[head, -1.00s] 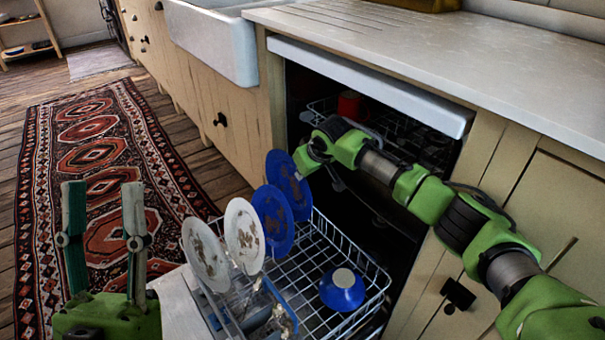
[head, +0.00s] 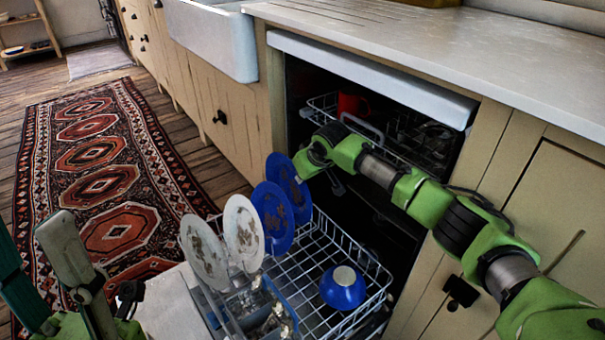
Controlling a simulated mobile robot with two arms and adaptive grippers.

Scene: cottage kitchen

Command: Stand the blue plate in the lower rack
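A blue plate (head: 284,178) is upright at the far end of the plate row, higher than the blue plate (head: 270,215) beside it. My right gripper (head: 303,172) is at its upper right edge and appears shut on it; the fingertips are mostly hidden. The lower rack (head: 372,272) is pulled out of the dishwasher. The plate's lower edge is hidden behind the nearer blue plate, so I cannot tell if it touches the rack. My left gripper (head: 30,232) is open and empty at the lower left, partly out of view.
Two soiled white plates (head: 204,253) (head: 243,234) stand nearer in the rack. A cutlery basket (head: 270,315) is in front. A red mug (head: 352,104) is in the upper rack. The worktop (head: 450,50) is clear.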

